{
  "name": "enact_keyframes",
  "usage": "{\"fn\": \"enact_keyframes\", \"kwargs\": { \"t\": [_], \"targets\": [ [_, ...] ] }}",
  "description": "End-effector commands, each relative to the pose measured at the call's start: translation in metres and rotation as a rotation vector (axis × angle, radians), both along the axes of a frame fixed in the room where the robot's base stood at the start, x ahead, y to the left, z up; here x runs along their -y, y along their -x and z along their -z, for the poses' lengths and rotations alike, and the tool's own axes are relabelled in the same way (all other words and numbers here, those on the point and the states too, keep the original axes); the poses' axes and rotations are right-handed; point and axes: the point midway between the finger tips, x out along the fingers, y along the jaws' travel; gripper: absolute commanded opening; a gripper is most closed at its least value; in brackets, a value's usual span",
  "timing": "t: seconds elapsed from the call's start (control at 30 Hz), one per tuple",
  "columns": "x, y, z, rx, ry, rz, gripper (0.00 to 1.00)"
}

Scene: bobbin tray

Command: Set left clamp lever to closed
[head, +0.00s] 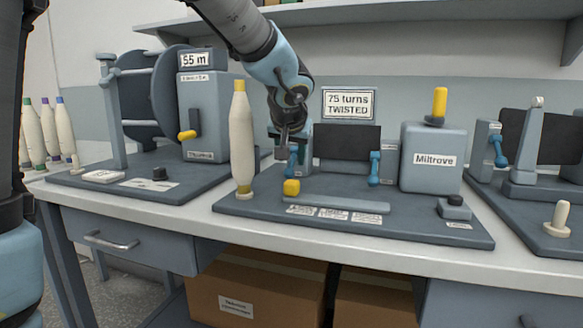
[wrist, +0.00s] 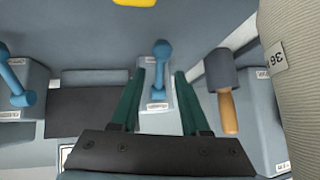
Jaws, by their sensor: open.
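The machine with the "75 turns TWISTED" sign (head: 348,103) stands mid-bench and has two blue clamp levers. The left clamp lever (head: 292,162) is partly covered by my gripper (head: 290,143) in the head view. In the wrist view the left clamp lever (wrist: 159,72) stands between the two green fingers of my gripper (wrist: 160,76), which are open with a gap on each side. The right clamp lever (head: 374,168) is upright and apart from my gripper; it also shows at the left of the wrist view (wrist: 16,80).
A tall cream bobbin (head: 241,140) stands left of my gripper. In the wrist view a wooden-handled part (wrist: 228,110) is close right of the fingers. The "Miltrove" box (head: 431,158) stands at right.

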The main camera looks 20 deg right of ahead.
Motion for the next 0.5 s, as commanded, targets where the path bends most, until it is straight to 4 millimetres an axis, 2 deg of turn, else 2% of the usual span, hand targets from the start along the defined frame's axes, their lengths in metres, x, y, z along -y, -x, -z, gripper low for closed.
{"fn": "enact_keyframes", "kwargs": {
  "t": [0.03, 0.2, 0.5],
  "targets": [
    [0.003, -0.006, 0.009, -0.002, -0.002, 0.000, 0.46],
    [0.011, -0.022, 0.025, -0.002, -0.001, 0.000, 0.46],
    [0.015, -0.030, 0.033, 0.000, 0.000, 0.000, 0.46]
  ]
}}
